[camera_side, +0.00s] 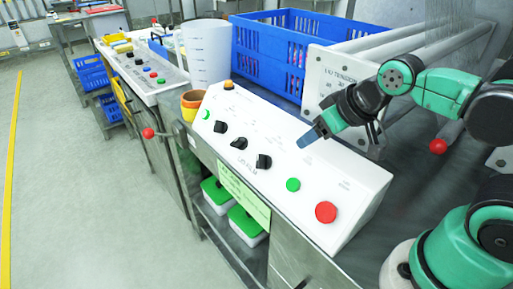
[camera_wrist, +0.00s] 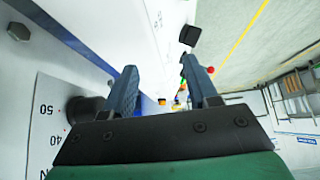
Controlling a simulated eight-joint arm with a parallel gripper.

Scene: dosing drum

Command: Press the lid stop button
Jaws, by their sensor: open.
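The near control panel (camera_side: 262,150) is a sloped white box that seems to read "LID FILM". A red round button (camera_side: 326,212) sits at its near right end, with a green button (camera_side: 293,185) to its left. Several black knobs and a second green button (camera_side: 206,114) run further left. The small labels are too blurred to read. My gripper (camera_side: 310,137) is open and empty above the panel's back right part, apart from the red button. In the wrist view my gripper's two fingers (camera_wrist: 160,66) are spread, with a black knob (camera_wrist: 190,35) beyond them; no red button is recognisable there.
A "TENSION" plate (camera_side: 335,80) stands behind the panel near my arm. A blue crate (camera_side: 290,45), a white jug (camera_side: 207,62) and an orange cup (camera_side: 192,106) stand behind and left. A red-balled lever (camera_side: 148,133) juts out in front. The space above the red button looks clear.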

